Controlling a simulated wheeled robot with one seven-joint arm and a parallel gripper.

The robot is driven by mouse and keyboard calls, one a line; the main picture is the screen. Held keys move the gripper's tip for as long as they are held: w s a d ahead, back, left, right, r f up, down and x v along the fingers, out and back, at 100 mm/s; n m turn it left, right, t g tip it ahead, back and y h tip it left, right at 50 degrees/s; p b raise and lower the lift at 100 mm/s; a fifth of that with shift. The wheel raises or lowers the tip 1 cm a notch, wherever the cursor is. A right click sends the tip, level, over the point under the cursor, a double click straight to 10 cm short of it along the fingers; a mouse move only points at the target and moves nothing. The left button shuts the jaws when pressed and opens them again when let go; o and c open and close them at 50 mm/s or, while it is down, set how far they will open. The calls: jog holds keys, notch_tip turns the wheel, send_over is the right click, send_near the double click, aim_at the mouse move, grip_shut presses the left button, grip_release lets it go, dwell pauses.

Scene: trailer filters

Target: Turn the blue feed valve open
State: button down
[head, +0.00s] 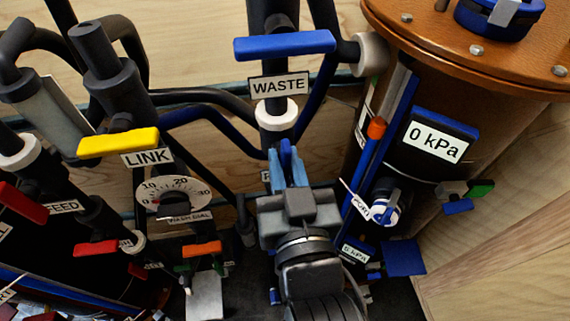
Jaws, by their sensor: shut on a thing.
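My gripper (288,172) is in the lower middle of the head view, reaching away from me among the pipes. Its light blue fingers are shut on a dark blue handle (287,152), of which only a narrow upper part shows between them. This looks like the blue feed valve's handle. A white label beside the fingers is mostly covered by my gripper, so its word cannot be read. The handle's pipe and body are also hidden, so its turn angle cannot be told.
Above is a blue WASTE handle (284,44), lying crosswise. A yellow LINK handle (118,143) and a dial (174,192) stand left, with red handles (96,248) lower. The brown tank (470,55) with a 0 kPa display (437,138) stands close on the right.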

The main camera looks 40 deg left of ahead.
jog(key=shift+f+n, duration=0.1)
jog(key=shift+n, duration=0.3)
jog(key=c, duration=1.2)
grip_release()
jog(key=shift+o, duration=0.2)
jog(key=b+v, duration=0.1)
jog(key=v, duration=0.7)
